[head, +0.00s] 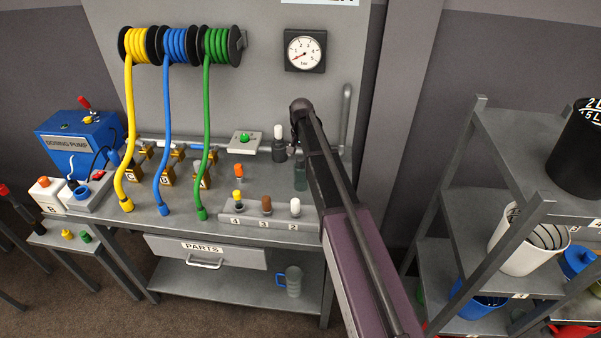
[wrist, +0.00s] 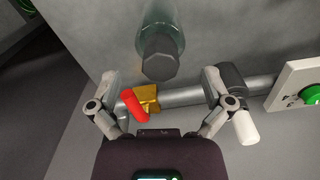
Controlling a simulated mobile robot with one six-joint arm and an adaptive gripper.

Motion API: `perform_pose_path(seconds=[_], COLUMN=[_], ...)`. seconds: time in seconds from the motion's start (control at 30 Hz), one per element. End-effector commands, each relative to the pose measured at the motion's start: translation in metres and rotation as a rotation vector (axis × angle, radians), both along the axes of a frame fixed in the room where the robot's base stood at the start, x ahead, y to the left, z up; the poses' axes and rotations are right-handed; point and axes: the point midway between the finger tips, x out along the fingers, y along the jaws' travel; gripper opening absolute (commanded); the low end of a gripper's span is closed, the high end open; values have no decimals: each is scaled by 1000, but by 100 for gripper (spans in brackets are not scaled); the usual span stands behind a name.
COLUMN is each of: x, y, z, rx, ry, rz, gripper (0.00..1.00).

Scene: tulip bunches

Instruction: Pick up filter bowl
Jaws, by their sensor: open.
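The filter bowl appears to be the translucent grey-green cylinder with a dark faceted end (wrist: 160,25), at the top middle of the wrist view. I cannot tell the remaining distance in depth. In the head view my arm largely hides the gripper.
A grey pipe (wrist: 185,98) with a brass valve (wrist: 147,98) and red handle runs behind the fingers. A white-tipped dark fitting (wrist: 240,115) is close to the right finger. A green-button box (head: 244,143) and a block with several knobs (head: 265,222) are nearby. Shelves (head: 520,140) stand right.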

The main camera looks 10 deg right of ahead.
Motion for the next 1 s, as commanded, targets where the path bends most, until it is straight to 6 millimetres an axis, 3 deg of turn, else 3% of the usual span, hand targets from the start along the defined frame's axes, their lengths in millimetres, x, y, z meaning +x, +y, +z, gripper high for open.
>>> perform_pose_path(seconds=[0.6, 1.0], x=[-1, -1], y=[1, 1], z=[-43, -51], rx=[0, 0], ry=[0, 0], rz=[0, 0], gripper=[100, 100])
